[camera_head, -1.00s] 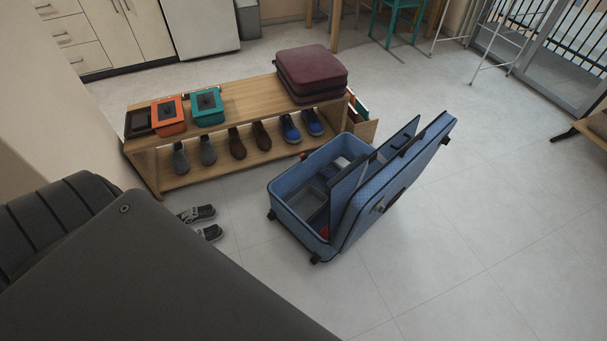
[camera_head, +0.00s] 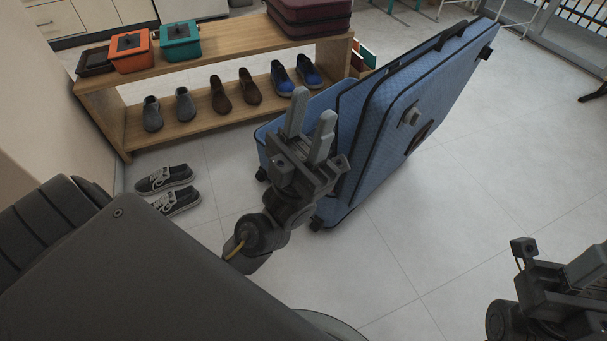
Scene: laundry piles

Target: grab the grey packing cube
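The open blue suitcase (camera_head: 420,105) stands on the floor, its lid tilted up to the right. I cannot make out a grey packing cube now; most of the suitcase's inside is hidden behind the lid and my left gripper. My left gripper (camera_head: 310,118) is open and empty, in front of the suitcase's near side in this view, its two grey fingers pointing up with a gap between them. Whether it touches the suitcase I cannot tell. My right gripper (camera_head: 585,272) is at the lower right edge, partly cut off, over the floor and away from the suitcase.
A wooden bench (camera_head: 228,62) behind the suitcase carries an orange box (camera_head: 132,56), a teal box (camera_head: 181,45) and burgundy cases (camera_head: 308,22). Several shoes stand on its lower shelf. Dark sneakers (camera_head: 166,180) lie on the floor. Floor right of the suitcase is clear.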

